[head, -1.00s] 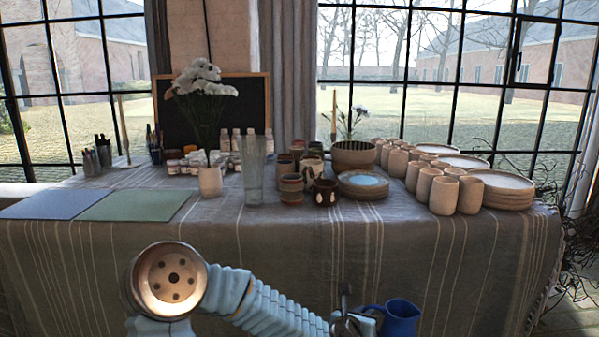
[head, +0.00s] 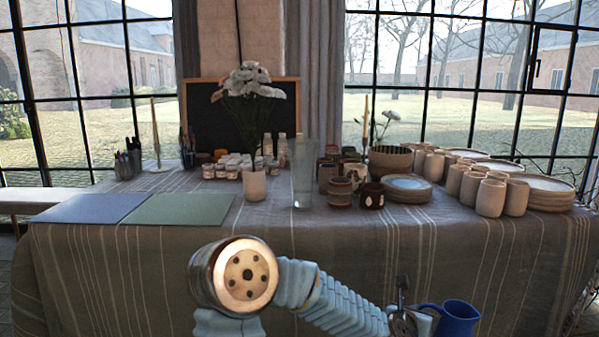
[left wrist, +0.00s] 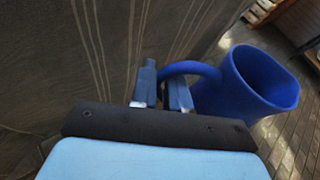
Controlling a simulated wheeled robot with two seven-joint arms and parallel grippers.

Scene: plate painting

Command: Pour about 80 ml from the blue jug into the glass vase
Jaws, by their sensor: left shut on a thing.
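The blue jug (head: 457,317) is at the bottom right of the head view, in front of the table. My left gripper (head: 408,318) is shut on its handle; the left wrist view shows the fingers (left wrist: 163,88) around the handle and the jug (left wrist: 252,82) to their right. The jug looks roughly upright, its mouth open upward; I cannot see any liquid inside. The tall clear glass vase (head: 305,175) stands upright on the table, near the middle, up and left of the jug. My right gripper is not in view.
A small pot with white flowers (head: 254,185) stands left of the vase. Dark patterned cups (head: 340,191) stand close on its right, then plates (head: 408,194) and beige cups (head: 490,197). Two flat mats (head: 180,209) lie at left. The cloth-covered table front (head: 120,270) is close.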

